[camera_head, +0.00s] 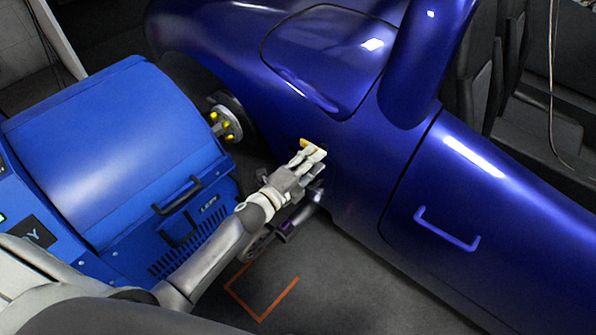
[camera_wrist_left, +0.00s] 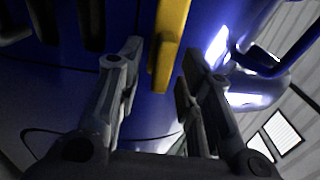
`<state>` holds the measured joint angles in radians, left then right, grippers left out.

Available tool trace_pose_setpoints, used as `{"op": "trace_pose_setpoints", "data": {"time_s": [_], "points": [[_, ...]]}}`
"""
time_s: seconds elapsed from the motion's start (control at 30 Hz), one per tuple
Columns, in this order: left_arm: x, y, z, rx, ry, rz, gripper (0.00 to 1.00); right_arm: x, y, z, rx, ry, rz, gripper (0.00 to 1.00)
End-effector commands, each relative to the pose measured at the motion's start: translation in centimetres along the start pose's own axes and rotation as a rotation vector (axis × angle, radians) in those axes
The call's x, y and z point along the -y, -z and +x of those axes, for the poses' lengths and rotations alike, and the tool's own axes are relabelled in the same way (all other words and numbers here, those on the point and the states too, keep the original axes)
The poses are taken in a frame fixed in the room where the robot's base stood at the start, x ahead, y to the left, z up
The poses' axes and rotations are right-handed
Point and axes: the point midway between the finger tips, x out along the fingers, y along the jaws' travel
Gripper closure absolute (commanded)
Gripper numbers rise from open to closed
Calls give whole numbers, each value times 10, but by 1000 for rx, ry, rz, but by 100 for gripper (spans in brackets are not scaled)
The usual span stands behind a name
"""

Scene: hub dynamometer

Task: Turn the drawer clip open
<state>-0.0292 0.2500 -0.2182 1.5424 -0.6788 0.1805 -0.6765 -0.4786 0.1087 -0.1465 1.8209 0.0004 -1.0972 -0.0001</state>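A yellow bar (camera_head: 306,143), which looks like the drawer clip, shows just past my left gripper's fingertips at the side of the shiny blue car body (camera_head: 350,185). In the left wrist view the yellow bar (camera_wrist_left: 170,40) stands nearly upright in the picture, in line with the gap between the fingers. My left gripper (camera_head: 315,157) has its fingers apart. Dark gaps show on both sides of the bar, and I cannot tell whether either finger touches it. The left fingers also show in the wrist view (camera_wrist_left: 158,80). The bar's mount is partly hidden. My right gripper is not in view.
A blue dynamometer unit (camera_head: 115,150) with a black handle (camera_head: 177,195) stands to the left. A wheel hub (camera_head: 226,119) with yellow nuts is behind my wrist. A blue handle (camera_head: 447,230) is on the car at right. The floor (camera_head: 330,285) below is mostly open.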

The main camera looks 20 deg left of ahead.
Motion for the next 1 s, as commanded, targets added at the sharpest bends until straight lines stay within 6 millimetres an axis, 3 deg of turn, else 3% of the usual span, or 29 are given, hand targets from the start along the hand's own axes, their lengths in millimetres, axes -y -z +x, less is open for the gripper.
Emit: {"op": "trace_pose_setpoints", "data": {"time_s": [0.5,0.7,1.0], "points": [[-2,1,-92,-1,-4,1,66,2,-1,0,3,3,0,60],[-1,1,-109,-1,-2,0,66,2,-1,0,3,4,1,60],[-1,0,-112,-1,-2,1,66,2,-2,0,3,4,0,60]]}}
